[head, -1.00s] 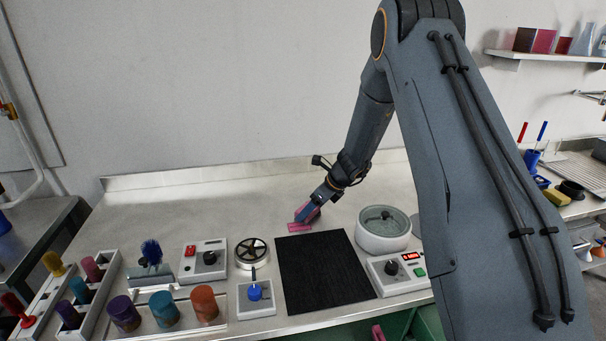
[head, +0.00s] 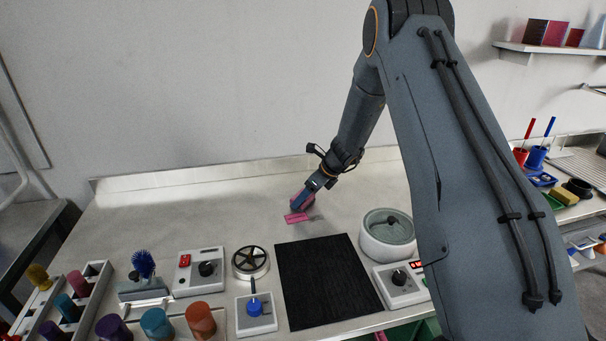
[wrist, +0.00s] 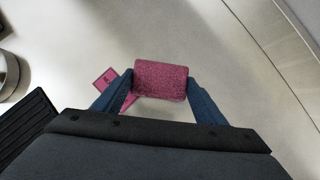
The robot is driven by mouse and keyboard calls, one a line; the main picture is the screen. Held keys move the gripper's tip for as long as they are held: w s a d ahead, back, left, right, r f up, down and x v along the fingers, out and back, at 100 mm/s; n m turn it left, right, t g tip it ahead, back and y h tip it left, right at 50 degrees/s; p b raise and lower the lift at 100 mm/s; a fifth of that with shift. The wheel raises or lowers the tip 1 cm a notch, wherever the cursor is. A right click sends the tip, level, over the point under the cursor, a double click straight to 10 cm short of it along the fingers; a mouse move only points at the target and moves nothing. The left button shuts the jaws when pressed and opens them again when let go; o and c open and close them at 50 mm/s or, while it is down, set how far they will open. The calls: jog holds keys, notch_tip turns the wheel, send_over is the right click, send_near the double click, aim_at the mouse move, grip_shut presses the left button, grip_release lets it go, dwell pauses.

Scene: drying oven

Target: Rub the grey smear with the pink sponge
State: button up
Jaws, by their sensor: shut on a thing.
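My gripper (head: 303,203) reaches down to the steel bench behind the black mat. In the wrist view its two blue fingers (wrist: 160,86) are shut on the pink sponge (wrist: 160,72), one at each end. In the head view the sponge is mostly hidden by the fingers. I cannot tell whether the sponge touches the bench. A flat pink piece (head: 296,217) lies just in front of the gripper; it also shows beside the left finger in the wrist view (wrist: 105,79). I cannot clearly make out the grey smear; a faint dark patch right of the pink piece may be shadow.
The black mat (head: 325,285) lies in front of the gripper, with a white round basin (head: 370,242) to its right. Control boxes (head: 187,281), a round fan-like device (head: 250,263) and coloured cylinders (head: 201,320) stand at front left. The bench's left back (head: 190,210) is clear.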

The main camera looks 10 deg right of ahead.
jog(key=shift+s+r, duration=0.2)
jog(key=shift+r, duration=1.05)
jog(key=shift+r+p, duration=2.2)
jog(key=shift+r, duration=0.5)
